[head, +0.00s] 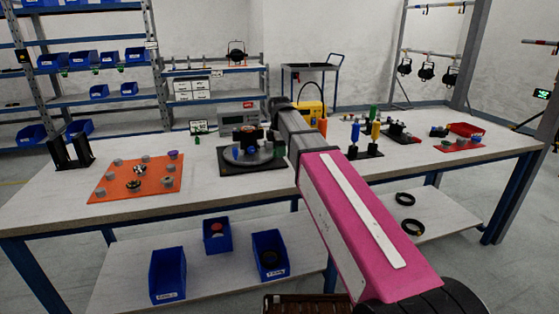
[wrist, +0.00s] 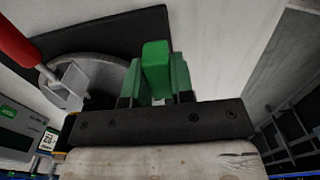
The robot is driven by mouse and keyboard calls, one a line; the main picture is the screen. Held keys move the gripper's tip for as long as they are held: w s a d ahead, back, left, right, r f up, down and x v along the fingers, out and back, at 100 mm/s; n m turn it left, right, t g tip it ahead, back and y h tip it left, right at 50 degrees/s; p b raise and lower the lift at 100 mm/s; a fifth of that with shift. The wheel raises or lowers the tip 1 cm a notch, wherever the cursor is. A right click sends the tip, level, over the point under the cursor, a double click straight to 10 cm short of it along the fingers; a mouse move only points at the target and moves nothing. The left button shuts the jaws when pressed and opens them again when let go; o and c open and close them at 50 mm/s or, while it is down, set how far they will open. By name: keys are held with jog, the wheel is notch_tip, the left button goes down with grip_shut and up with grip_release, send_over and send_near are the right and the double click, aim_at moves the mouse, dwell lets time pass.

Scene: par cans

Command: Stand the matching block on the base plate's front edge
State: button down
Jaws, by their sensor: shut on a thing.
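A bright green block (wrist: 156,62) stands between the fingers of my gripper (wrist: 156,88) in the wrist view, and the gripper is shut on it. The base plate is a black plate on the bench, visible in the head view (head: 237,172) and behind the block in the wrist view (wrist: 138,28). A round grey disc (wrist: 103,66) sits on it. I cannot tell whether the block touches the plate.
A red handle (wrist: 18,42) with a metal bracket rises at the left of the wrist view. An orange mat (head: 107,192) with several small parts lies left of the plate. Blue and yellow upright pieces (head: 376,130) stand to the right. Bare bench lies in front of the plate.

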aim_at(279, 165)
jog(key=shift+f, duration=1.95)
jog(key=c, duration=1)
grip_release()
jog(key=shift+f, duration=0.1)
notch_tip(279, 165, up, 12)
jog(key=shift+r, duration=0.15)
